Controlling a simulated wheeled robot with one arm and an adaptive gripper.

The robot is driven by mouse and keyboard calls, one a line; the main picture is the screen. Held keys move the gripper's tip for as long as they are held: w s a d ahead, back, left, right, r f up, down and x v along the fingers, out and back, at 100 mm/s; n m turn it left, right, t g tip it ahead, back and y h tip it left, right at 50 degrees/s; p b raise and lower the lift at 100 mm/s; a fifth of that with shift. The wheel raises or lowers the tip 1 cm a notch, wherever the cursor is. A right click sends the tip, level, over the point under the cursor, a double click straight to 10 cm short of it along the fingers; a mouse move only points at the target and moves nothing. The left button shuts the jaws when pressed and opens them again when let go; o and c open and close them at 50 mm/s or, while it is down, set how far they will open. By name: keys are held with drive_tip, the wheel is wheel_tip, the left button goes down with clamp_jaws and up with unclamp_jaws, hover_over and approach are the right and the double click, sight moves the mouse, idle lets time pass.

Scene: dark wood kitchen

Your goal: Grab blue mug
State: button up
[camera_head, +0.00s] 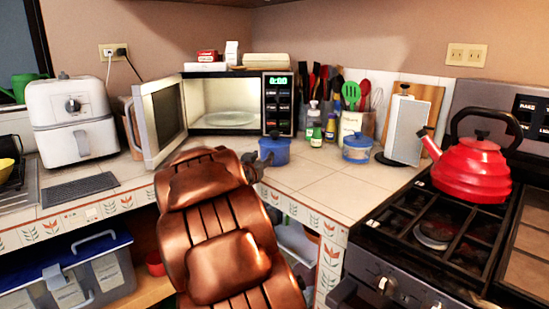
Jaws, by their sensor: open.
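A blue mug (277,150) stands on the tiled counter in front of the right side of the open microwave. A small dark shape shows at its top; I cannot tell what it is. My gripper (259,163) is open at the mug's lower left side, at the end of my copper-coloured arm. The gripper is small and dark in this view, and my arm hides part of it. I cannot tell whether its fingers touch the mug or are around it.
The microwave (235,95) has its door (160,118) swung open to the left. A blue lidded pot (358,148) and several bottles stand to the mug's right. A red kettle (472,168) sits on the stove. Bare counter tiles (315,174) lie right of the mug.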

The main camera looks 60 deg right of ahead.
sight(266, 155)
drive_tip(key=x, duration=0.3)
drive_tip(key=shift+d+f+b, duration=0.15)
drive_tip(key=shift+f+b, duration=0.2)
drive_tip(key=shift+f, duration=0.05)
drive_tip(key=shift+x, duration=0.8)
drive_tip(key=shift+r, duration=0.1)
drive_tip(key=shift+c, duration=0.2)
clamp_jaws()
